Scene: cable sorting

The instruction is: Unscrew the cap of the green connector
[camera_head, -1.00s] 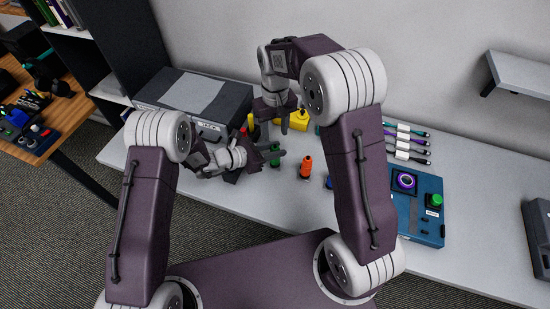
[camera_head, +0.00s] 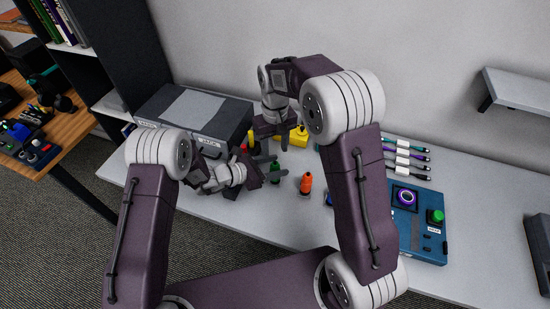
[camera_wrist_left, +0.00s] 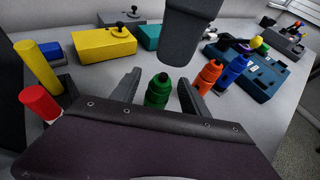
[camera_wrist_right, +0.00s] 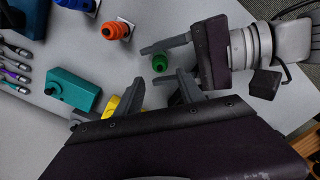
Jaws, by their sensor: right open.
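The green connector (camera_head: 275,179) stands upright on the white table; its narrower cap shows on top in the left wrist view (camera_wrist_left: 158,88). My left gripper (camera_head: 274,166) is open, with its fingers on either side of the green connector and gaps visible. In the right wrist view the green connector (camera_wrist_right: 160,64) also lies between the left gripper's fingers. My right gripper (camera_head: 272,143) is open and empty, above and behind the connector, pointing down. Its dark end (camera_wrist_left: 185,35) hangs over the connector in the left wrist view.
An orange connector (camera_head: 305,184) stands close to the right, with a blue one (camera_wrist_left: 233,70) beyond it. A yellow box (camera_wrist_left: 103,42), a teal box (camera_wrist_right: 72,88), a red cylinder (camera_wrist_left: 38,102) and a yellow cylinder (camera_wrist_left: 38,66) stand around. A blue panel (camera_head: 425,245) lies right.

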